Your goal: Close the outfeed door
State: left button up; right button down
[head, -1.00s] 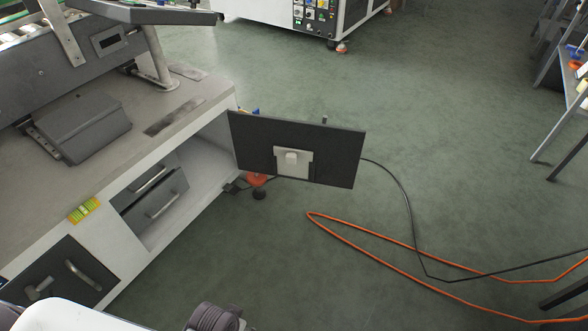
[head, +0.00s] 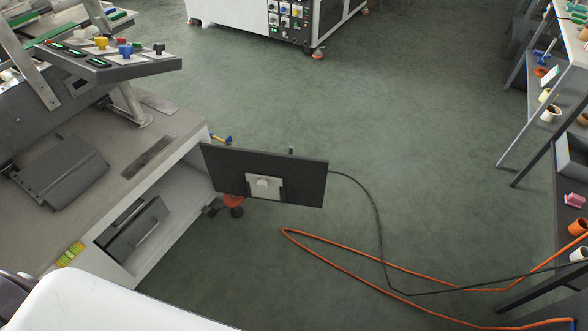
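The outfeed door (head: 225,175) is a dark flat panel that stands open, swung out from the end of the labeller's cabinet (head: 180,192). Its left edge is at the cabinet's corner and its right edge stands out over the floor. A pale latch plate (head: 263,187) with a knob is on the face towards me. The cabinet opening beside it is uncovered, and dark drawers with handles (head: 135,232) show inside. Neither gripper shows in the head view. A white part of my own body fills the lower left.
An orange hose (head: 350,264) and a black cable (head: 378,235) lie on the green floor right of the door. A red-orange foot (head: 233,201) is below the door. A shelf rack (head: 520,120) stands at the right. A white machine (head: 235,12) is at the back. The middle floor is clear.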

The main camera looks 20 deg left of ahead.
aim_at(304, 178)
jog(key=i+l+z, duration=0.25)
jog(key=i, duration=0.15)
jog(key=i+l+z, duration=0.2)
jog(key=i, duration=0.2)
jog(key=i+z, duration=0.25)
jog(key=i, duration=0.15)
jog(key=i+u, duration=0.25)
jog(key=i, duration=0.4)
jog(key=i+l+u, duration=0.25)
jog(key=i, duration=0.4)
jog(key=i+u, duration=0.25)
jog(key=u, duration=0.25)
jog(key=i+u, duration=0.25)
jog(key=u, duration=0.25)
jog(key=i+l+u, duration=0.2)
jog(key=u, duration=0.3)
